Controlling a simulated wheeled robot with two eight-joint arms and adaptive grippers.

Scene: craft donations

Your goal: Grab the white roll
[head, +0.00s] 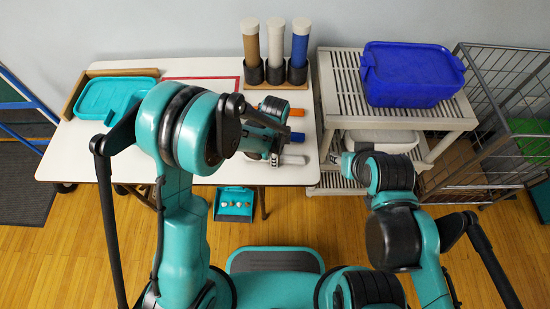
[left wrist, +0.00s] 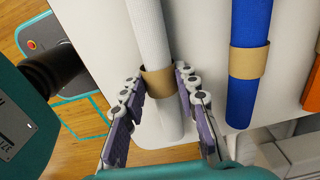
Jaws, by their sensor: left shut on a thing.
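The white roll (left wrist: 151,35), with a brown band (left wrist: 158,82) around it, lies on the white table near its front edge. In the left wrist view the fingers of my left gripper (left wrist: 160,92) are on both sides of the roll near the band, shut on it. In the head view part of the white roll (head: 294,160) shows to the right of my left gripper (head: 275,158); my arm hides the rest. My right gripper (head: 335,159) is beside the grey shelf, away from the roll; its jaw opening is too small to judge.
A blue roll (left wrist: 250,40) with a brown band lies beside the white one. An orange roll (head: 297,112) lies farther back. Brown, white and blue rolls stand in black cups (head: 275,74) at the table's back. A blue bin (head: 411,75) sits on the grey shelf (head: 345,95).

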